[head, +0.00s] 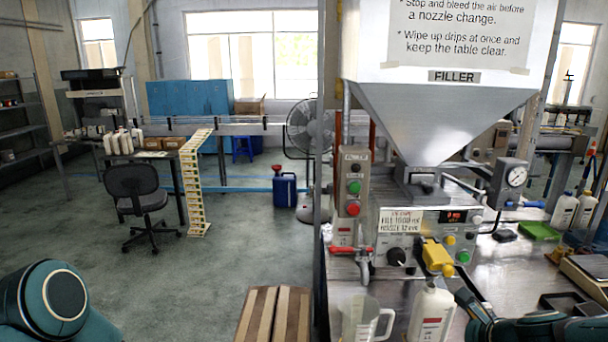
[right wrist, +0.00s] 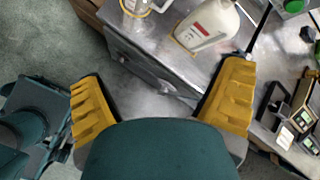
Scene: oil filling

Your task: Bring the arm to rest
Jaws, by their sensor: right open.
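My right gripper (right wrist: 166,82) is open in the right wrist view, with its two yellow fingers wide apart and nothing between them. It is clear of the table's front edge, beside a white bottle (right wrist: 208,26). The white bottle also stands upright in the head view (head: 432,314), below the filler's yellow part (head: 437,256). My left arm (head: 55,297) shows only a teal joint at the lower left. Its gripper is out of view.
A clear jug (head: 362,318) stands left of the bottle. The filler hopper (head: 440,115) rises above the control panel. A scale (head: 585,282), black trays and a green tray (head: 539,231) lie to the right. A wooden-slatted surface (head: 272,314) is left of the table.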

